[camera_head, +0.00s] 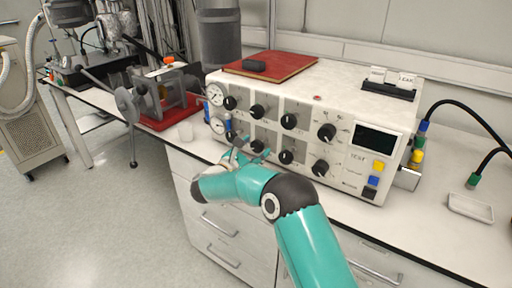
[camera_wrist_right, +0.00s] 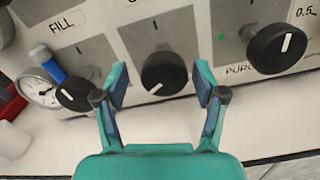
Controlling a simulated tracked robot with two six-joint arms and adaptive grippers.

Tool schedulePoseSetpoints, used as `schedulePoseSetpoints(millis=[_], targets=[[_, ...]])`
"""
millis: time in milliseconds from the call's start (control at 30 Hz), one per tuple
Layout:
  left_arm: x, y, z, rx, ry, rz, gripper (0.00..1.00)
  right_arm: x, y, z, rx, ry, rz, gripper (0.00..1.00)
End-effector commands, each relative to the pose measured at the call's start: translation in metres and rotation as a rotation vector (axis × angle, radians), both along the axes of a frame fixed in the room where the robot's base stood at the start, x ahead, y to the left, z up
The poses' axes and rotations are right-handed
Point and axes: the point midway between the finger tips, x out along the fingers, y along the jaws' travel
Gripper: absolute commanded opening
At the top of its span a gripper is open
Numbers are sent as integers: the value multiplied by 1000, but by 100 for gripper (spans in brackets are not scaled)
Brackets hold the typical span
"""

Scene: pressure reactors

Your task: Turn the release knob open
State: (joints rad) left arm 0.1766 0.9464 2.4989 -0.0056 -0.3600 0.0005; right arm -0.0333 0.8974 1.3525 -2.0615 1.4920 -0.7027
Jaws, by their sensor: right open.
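The white control unit (camera_head: 345,105) carries two rows of black knobs with white pointer marks. My right gripper (camera_head: 243,150) is open in front of the lower row, toward the unit's left end. In the right wrist view, my right gripper (camera_wrist_right: 161,88) has its fingers apart, with a black knob (camera_wrist_right: 164,72) beyond and between the tips. Its pointer slants down to the left. I cannot tell whether the fingers touch it. Its label is unreadable, so I cannot tell which knob is the release knob. My left gripper is not in view.
In the wrist view, a neighbouring knob (camera_wrist_right: 74,93) is on the left, near a gauge (camera_wrist_right: 40,90). A larger knob (camera_wrist_right: 277,48) is on the right. A red book (camera_head: 270,66) lies on the unit. A white tray (camera_head: 470,208) stands right on the bench.

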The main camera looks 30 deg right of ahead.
Motion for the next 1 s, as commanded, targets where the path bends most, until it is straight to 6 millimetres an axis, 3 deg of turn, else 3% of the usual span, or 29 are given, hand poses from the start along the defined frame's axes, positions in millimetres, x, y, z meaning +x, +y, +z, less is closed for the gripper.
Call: schedulePoseSetpoints(millis=[233,700,1000], targets=[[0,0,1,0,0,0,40,-7,19,0,0,-1,2,70],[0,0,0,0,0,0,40,-37,99,-1,1,0,3,70],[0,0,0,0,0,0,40,-43,111,-2,0,1,2,70]])
